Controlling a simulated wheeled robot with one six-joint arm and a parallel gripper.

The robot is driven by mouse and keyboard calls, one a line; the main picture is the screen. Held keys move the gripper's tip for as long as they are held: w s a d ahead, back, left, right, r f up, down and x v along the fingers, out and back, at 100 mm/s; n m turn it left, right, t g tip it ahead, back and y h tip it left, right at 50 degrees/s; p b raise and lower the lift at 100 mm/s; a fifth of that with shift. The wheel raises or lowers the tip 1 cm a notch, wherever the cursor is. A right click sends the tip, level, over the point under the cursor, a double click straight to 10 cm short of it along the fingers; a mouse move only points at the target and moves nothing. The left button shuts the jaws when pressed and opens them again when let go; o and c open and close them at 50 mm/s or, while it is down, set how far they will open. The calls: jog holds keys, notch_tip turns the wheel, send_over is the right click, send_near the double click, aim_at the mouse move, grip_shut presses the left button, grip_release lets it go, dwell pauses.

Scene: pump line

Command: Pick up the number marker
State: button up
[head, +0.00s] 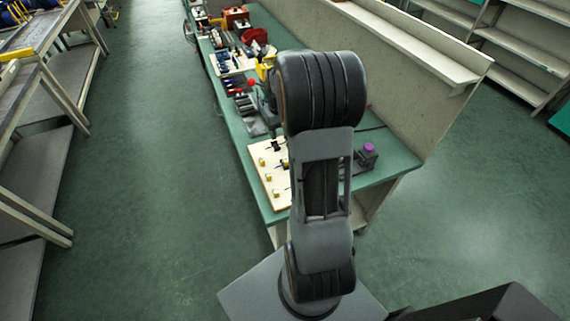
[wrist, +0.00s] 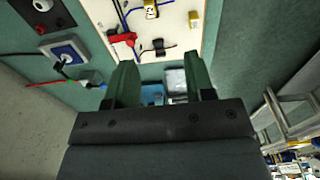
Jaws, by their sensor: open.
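My gripper (wrist: 160,76) is open in the wrist view, its two green fingers apart and nothing held between them. Beyond the fingertips is a pale board (wrist: 178,35). A small yellow piece with black marks (wrist: 151,9) sits on it at the top edge of the view; it may be the number marker, but the marks are too small to read. A second yellow piece (wrist: 194,20) is to its right. In the head view the board (head: 258,158) lies on the near end of the green bench with several small yellow pieces; my arm hides part of it.
In the wrist view a red clip (wrist: 122,38) and a black clip (wrist: 157,50) are near the fingertips. A blue-and-white socket (wrist: 66,56) with cables is at left. In the head view a purple-topped dark block (head: 368,152) stands right of my arm. Tools crowd the far bench.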

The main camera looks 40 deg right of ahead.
jog(key=f, duration=0.3)
jog(key=d+f, duration=0.1)
jog(key=f, duration=0.2)
jog(key=d+f, duration=0.1)
jog(key=f, duration=0.3)
jog(key=shift+w+d+p, duration=0.15)
jog(key=shift+d+p, duration=0.1)
jog(key=shift+p, duration=0.15)
jog(key=shift+a+f+p, duration=0.1)
jog(key=shift+f+p, duration=0.85)
jog(key=shift+f, duration=2.35)
grip_shut()
